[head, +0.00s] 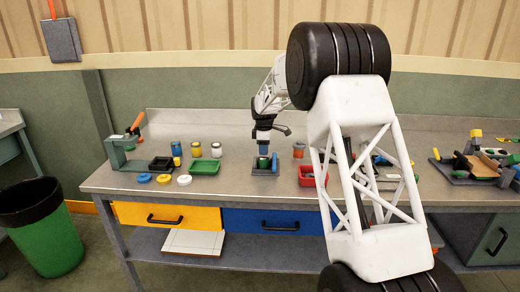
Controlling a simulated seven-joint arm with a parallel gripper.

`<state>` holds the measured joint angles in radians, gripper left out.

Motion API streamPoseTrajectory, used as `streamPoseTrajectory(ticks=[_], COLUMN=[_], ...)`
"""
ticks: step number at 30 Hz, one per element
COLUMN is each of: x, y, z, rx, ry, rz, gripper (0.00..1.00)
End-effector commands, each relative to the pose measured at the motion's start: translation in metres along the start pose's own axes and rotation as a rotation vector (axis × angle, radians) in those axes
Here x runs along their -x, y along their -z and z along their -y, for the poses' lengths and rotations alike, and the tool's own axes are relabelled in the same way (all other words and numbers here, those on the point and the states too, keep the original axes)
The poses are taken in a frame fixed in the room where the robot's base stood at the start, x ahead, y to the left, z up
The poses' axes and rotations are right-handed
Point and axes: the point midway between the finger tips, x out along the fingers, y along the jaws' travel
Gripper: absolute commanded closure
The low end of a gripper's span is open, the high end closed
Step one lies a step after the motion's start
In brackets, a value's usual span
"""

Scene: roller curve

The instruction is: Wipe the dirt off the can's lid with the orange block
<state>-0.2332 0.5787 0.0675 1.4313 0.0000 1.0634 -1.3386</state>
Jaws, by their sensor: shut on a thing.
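My gripper (264,151) points down over a small dark fixture (258,172) near the middle of the bench. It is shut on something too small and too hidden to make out. A green round thing (263,163), perhaps the can, stands in the fixture right under the fingers, with a blue piece (274,162) at its right. I cannot tell whether the held thing touches it. The lid, any dirt on it and the orange block cannot be made out at this size.
Left of the fixture are a green tray (205,167), several small cans and colored rings. An orange-red can (299,149) and a red bin (307,177) stand to the right. My arm hides part of the bench's right side. Bare bench (232,182) lies left of the fixture.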

Motion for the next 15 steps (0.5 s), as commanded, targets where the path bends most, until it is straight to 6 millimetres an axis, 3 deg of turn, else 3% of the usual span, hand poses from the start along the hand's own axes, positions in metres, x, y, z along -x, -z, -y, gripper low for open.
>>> streamPoseTrajectory(ticks=[9,15], x=[-0.001,0.026], y=[-0.030,-0.029], z=[0.000,0.000], rx=[-0.001,0.000], ry=[0.002,-0.001], rz=[0.001,0.000], gripper=[0.95,0.95])
